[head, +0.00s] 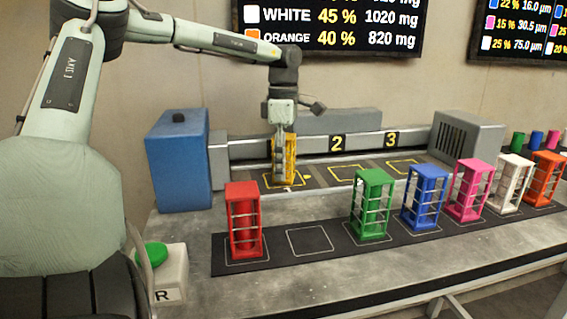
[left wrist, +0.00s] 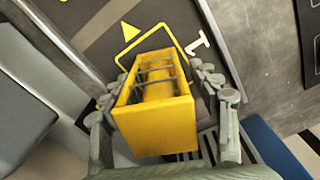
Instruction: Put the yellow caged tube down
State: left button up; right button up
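The yellow caged tube (head: 291,158) is upright at the bay marked 1, on the dark strip of the machine at the back. My left gripper (head: 281,165) points down over it, with a finger in front of the cage. In the left wrist view the yellow caged tube (left wrist: 158,115) sits between the two fingers of my left gripper (left wrist: 165,85), which look closed on its sides. The yellow square outline and the numeral 1 (left wrist: 198,40) show just beyond it. I cannot tell whether its base touches the strip. My right gripper is not in view.
Bays 2 (head: 347,174) and 3 (head: 403,166) are empty. A red caged tube (head: 244,220) stands in front on the dark rack mat (head: 280,265), beside an empty square. Green (head: 371,205), blue, pink, white and orange ones stand further right. A blue box (head: 178,160) is left of the bay.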

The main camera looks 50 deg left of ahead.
pick_arm(q)
notch_tip(320, 180, up, 12)
jog(key=shift+r, duration=0.2)
dwell(0.5)
